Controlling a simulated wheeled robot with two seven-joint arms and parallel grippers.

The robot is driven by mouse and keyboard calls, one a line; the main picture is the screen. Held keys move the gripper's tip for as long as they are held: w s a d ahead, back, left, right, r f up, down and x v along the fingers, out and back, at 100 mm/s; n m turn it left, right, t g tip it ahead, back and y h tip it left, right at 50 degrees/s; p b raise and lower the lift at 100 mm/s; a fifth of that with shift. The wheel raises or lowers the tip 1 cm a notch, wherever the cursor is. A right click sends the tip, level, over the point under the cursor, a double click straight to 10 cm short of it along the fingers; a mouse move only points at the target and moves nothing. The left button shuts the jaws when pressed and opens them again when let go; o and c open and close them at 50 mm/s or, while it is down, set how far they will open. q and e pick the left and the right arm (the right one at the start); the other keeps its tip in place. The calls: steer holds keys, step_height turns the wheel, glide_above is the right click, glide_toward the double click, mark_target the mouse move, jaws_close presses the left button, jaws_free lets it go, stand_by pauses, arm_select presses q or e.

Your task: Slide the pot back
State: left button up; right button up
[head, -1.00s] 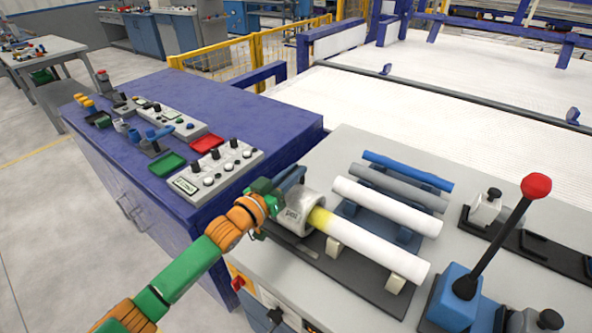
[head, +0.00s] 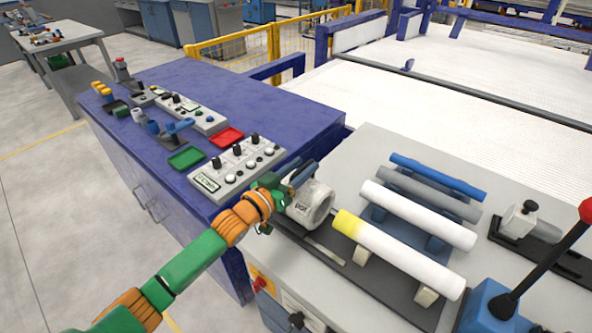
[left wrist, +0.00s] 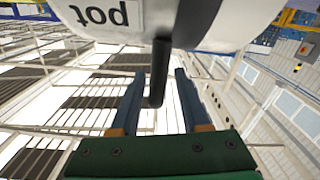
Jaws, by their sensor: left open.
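The pot (head: 316,208) is a grey-white cylinder with a "pot" label, at the left end of a dark rail (head: 345,266) on the grey bench. Its open end faces the yellow-tipped white pipe (head: 405,258), whose yellow end now shows outside the pot, with a small gap between them. My left gripper (head: 288,186) is at the pot's left side. In the left wrist view the pot (left wrist: 180,18) fills the top, and a dark rod (left wrist: 160,72) points down from it between the open fingers of my left gripper (left wrist: 160,95). Contact cannot be told. My right gripper is out of view.
White, grey and blue pipes (head: 440,172) lie on supports behind. A blue lever box with a red knob (head: 586,210) stands at the right. A blue cabinet (head: 250,110) with a switch panel (head: 237,170) and red and green trays stands at the left.

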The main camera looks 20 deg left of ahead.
arm_select(q)
steer(key=v, duration=0.6)
steer(key=shift+s+a, duration=0.15)
steer(key=shift+s, duration=0.05)
